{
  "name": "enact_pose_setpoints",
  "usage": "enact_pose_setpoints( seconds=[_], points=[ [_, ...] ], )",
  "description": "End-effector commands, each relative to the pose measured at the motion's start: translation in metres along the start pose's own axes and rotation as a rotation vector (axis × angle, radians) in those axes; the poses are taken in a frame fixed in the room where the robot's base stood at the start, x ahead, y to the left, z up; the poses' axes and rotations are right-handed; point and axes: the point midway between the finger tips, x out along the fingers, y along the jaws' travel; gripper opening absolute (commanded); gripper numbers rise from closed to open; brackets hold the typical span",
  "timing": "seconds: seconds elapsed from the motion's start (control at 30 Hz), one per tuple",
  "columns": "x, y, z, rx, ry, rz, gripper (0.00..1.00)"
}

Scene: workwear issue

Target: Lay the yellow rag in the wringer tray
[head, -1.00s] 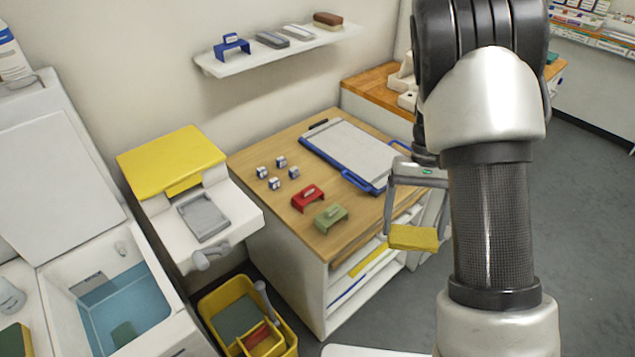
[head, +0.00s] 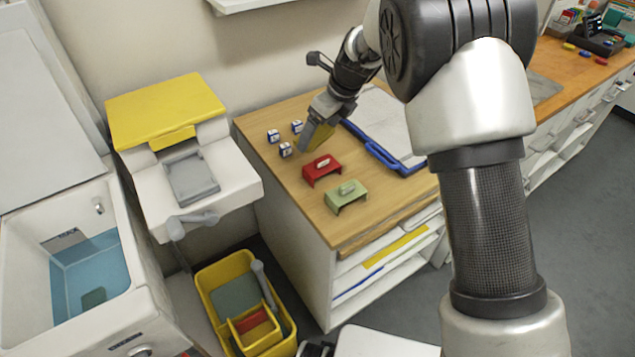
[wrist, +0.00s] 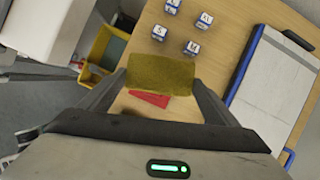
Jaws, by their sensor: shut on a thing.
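My gripper (head: 316,124) is shut on the yellow rag (wrist: 160,73). In the wrist view the rag lies flat between the two fingers, over the wooden counter. In the head view the rag (head: 325,138) is partly hidden by my gripper, above the counter beside the small blocks. The grey wringer tray (head: 191,180) shows in the head view, on the white wringer body (head: 146,190) left of the counter. The tray looks empty. My gripper is to its right and apart from it.
A yellow lid (head: 165,110) stands behind the tray, and a crank handle (head: 190,222) sticks out in front. Red (head: 322,168) and green (head: 346,195) stands, several small blocks (head: 285,150) and a clipboard (head: 385,150) lie on the counter. A yellow bucket (head: 205,290) is below, a water-filled sink (head: 20,265) at left.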

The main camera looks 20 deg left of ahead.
Motion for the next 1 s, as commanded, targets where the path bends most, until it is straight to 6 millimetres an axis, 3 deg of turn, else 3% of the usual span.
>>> enact_pose_setpoints(
  seconds=[0.1,0.33,1.0],
  points=[
    [0.017,0.013,0.026,0.131,0.001,-0.059,0.61],
    [0.025,0.021,0.046,0.265,0.003,-0.111,0.61],
    [0.111,0.022,0.009,0.278,0.006,-0.112,0.61]
  ],
)
